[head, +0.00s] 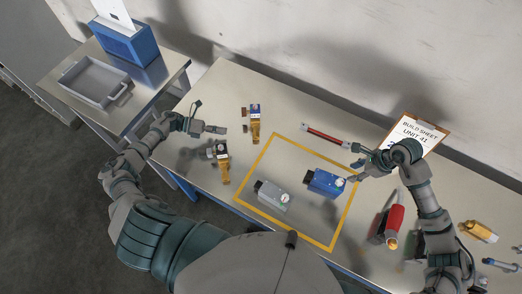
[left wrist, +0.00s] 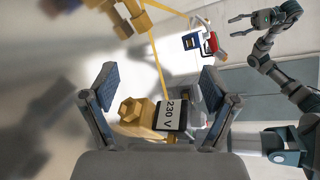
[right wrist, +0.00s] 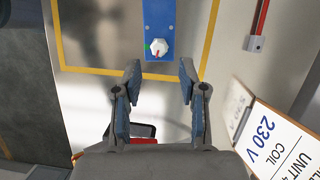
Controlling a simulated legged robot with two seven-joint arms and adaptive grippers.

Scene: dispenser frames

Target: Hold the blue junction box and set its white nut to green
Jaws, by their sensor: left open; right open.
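The blue junction box (head: 322,181) lies inside the yellow outline on the table, with its white nut (head: 339,182) at its right end. In the right wrist view the nut (right wrist: 158,47) has a red mark pointing down, and a small green mark (right wrist: 147,46) shows on the box left of the nut. My right gripper (right wrist: 158,78) is open and empty, apart from the box, with the nut ahead of its fingertips. My left gripper (head: 221,141) is open left of the outline; in its wrist view a brass part labelled 230 V (left wrist: 172,115) shows between the fingers.
A grey box with a round dial (head: 272,196) lies beside the blue one. Brass parts (head: 254,122) lie at the left, a red-and-black bar (head: 325,136) behind. A grey tray (head: 95,82) stands on the side table.

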